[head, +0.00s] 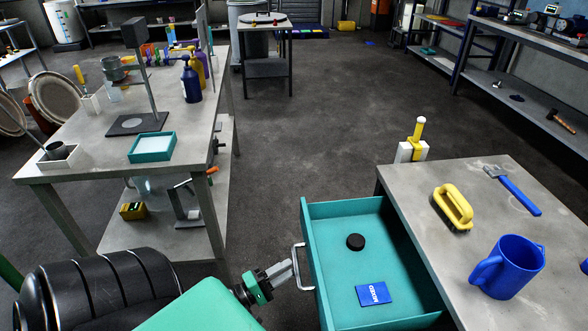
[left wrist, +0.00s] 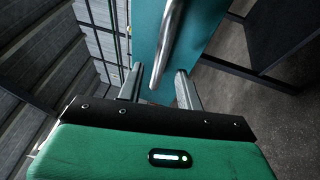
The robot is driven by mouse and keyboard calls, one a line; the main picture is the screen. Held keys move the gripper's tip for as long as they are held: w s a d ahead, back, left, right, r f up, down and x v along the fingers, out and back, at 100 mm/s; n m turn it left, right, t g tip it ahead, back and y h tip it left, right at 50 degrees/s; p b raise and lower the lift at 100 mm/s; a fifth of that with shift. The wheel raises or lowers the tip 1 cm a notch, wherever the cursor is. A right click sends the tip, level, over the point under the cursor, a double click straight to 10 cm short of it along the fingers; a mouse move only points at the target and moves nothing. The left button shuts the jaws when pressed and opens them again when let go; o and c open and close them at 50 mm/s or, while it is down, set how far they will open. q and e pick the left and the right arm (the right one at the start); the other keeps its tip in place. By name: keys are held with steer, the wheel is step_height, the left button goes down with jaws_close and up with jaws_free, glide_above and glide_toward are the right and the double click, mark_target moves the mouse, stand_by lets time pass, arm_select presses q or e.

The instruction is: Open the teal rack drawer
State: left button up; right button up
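The teal rack drawer (head: 312,262) stands pulled out from under the right table in the head view, its inside visible from above. A black round disc (head: 355,242) and a blue card (head: 373,293) with white lettering lie in it. Its silver bar handle (head: 297,262) is on the left-facing front. My left gripper (head: 291,272) is at the handle. In the left wrist view, the two fingers of my left gripper (left wrist: 159,82) are apart, with the handle's near end (left wrist: 167,50) between them and the teal front (left wrist: 200,30) beyond. Contact cannot be told. My right gripper is not in view.
The right table (head: 405,185) holds a yellow brush (head: 453,206), a blue mug (head: 507,266) and a blue-handled tool (head: 518,195). The left table (head: 90,155) carries a stand, bottles and a teal tray (head: 152,147). Open floor (head: 300,130) lies between the tables.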

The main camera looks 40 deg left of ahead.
arm_select(q)
steer(key=v, duration=1)
